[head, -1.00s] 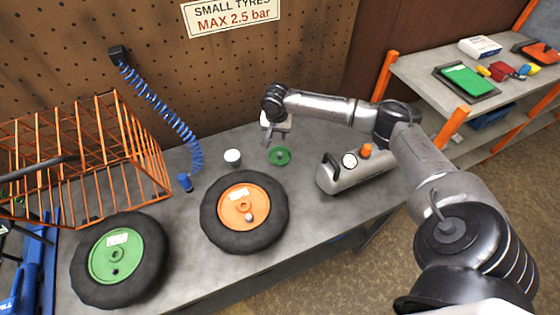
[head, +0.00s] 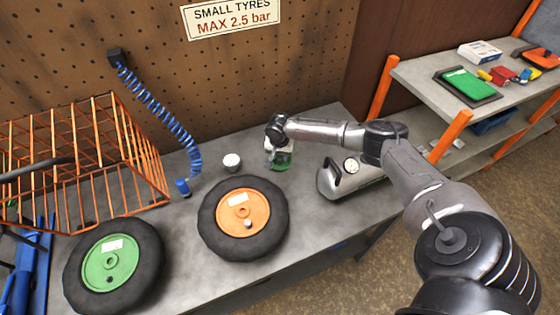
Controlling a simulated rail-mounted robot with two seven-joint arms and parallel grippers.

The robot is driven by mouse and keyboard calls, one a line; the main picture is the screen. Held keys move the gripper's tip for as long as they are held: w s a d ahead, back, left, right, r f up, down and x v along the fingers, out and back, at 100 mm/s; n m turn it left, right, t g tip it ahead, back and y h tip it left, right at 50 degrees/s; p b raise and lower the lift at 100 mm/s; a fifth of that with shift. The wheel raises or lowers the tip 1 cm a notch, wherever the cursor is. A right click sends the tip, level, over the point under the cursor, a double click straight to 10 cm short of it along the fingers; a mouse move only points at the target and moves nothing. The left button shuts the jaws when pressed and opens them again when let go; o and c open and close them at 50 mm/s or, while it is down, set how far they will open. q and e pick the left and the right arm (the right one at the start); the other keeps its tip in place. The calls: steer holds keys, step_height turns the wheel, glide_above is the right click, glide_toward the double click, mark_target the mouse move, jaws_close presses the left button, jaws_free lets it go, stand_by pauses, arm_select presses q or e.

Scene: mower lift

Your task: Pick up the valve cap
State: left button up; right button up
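A small round green dish (head: 284,164) lies on the grey bench behind the orange-hubbed wheel. My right gripper (head: 277,160) points down at it and covers part of it. The fingertips are too small and overlapped to show whether they are open or shut, or touch anything. I cannot make out a separate valve cap; anything small in the dish is hidden or too small to tell. The orange-hubbed wheel (head: 243,206) lies flat with a small pale knob on its hub. The green-hubbed wheel (head: 109,259) lies to its left. My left gripper is out of view.
A white-topped cup (head: 232,162) stands left of the dish. A silver air tank (head: 343,184) stands on the right, partly behind my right arm. An orange wire cage (head: 120,150) and a blue coiled hose (head: 165,122) are on the left.

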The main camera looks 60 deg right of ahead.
steer(key=shift+d+f, duration=0.15)
steer(key=shift+f, duration=1)
steer(key=c, duration=0.7)
steer(key=shift+o, duration=0.2)
